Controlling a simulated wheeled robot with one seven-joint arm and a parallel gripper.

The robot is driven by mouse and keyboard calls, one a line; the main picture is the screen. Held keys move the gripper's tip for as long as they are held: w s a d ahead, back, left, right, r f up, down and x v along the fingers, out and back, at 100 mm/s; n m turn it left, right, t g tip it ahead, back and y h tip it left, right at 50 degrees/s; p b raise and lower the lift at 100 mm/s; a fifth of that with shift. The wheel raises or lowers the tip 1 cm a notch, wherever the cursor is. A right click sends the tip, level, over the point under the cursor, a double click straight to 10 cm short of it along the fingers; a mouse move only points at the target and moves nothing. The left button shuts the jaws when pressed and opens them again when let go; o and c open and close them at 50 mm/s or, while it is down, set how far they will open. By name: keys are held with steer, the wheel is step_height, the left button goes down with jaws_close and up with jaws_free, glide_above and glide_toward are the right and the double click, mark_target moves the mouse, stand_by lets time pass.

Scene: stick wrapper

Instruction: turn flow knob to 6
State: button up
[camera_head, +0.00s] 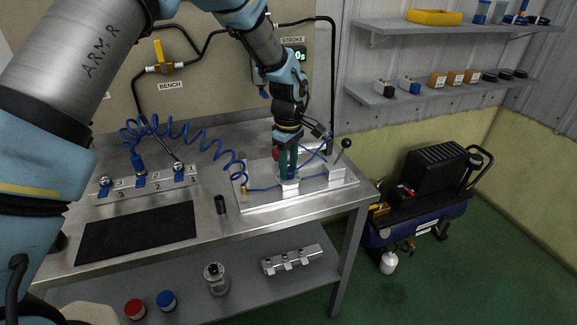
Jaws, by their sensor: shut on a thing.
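My gripper (288,172) points straight down over the silver base plate (258,201) on the right part of the bench. Its green fingers are shut on a small part on a whitish fitting (288,187), which I take to be the flow knob. The knob itself is mostly hidden by the fingers. Its scale and its setting cannot be read from here. Blue tubing (262,189) runs to the fitting from the left and on to a white block (336,173) with a black ball lever (346,143) at right.
A coiled blue hose (190,138) hangs left of my gripper. A manifold (141,182), a black mat (138,233) and a small black cylinder (220,204) lie to the left. A display (299,55) marked STROKE is behind my arm. A compressor (420,205) stands on the floor at right.

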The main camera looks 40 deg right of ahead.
jaws_close()
steer(key=shift+m, duration=0.4)
steer(key=m+b, duration=0.2)
steer(key=m, duration=0.1)
steer(key=shift+m, duration=0.4)
steer(key=m+b, duration=0.1)
steer(key=m, duration=0.2)
steer(key=shift+m+b, duration=0.3)
steer(key=shift+b, duration=0.05)
steer(key=m, duration=0.3)
steer(key=shift+m+b, duration=0.3)
steer(key=shift+b, duration=0.05)
steer(key=m, duration=0.6)
steer(key=shift+b, duration=0.3)
steer(key=m, duration=0.6)
steer(key=shift+r, duration=0.1)
steer(key=shift+m, duration=0.3)
